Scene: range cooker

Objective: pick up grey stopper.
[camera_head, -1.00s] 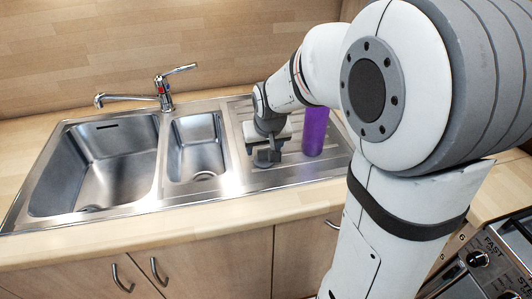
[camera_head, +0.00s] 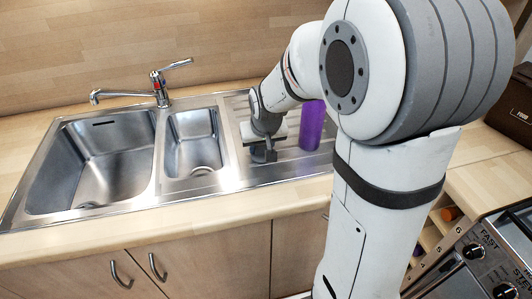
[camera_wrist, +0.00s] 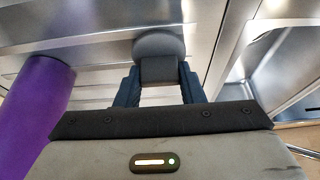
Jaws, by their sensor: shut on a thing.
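The grey stopper (camera_wrist: 159,46) has a rounded top and a square block below it. It is between the two dark fingers of my gripper (camera_wrist: 159,84) in the wrist view, and the fingers are shut on it. In the head view my gripper (camera_head: 263,152) is low over the ribbed drainer, right of the small basin. The stopper is hard to tell apart from the fingers there. I cannot tell whether its base touches the drainer.
A purple cylinder (camera_head: 312,126) stands on the drainer (camera_head: 290,168) close to the right of my gripper; it also shows in the wrist view (camera_wrist: 38,95). The small basin (camera_head: 195,145), large basin (camera_head: 95,165) and tap (camera_head: 158,88) are to the left. A cooker (camera_head: 490,250) is at lower right.

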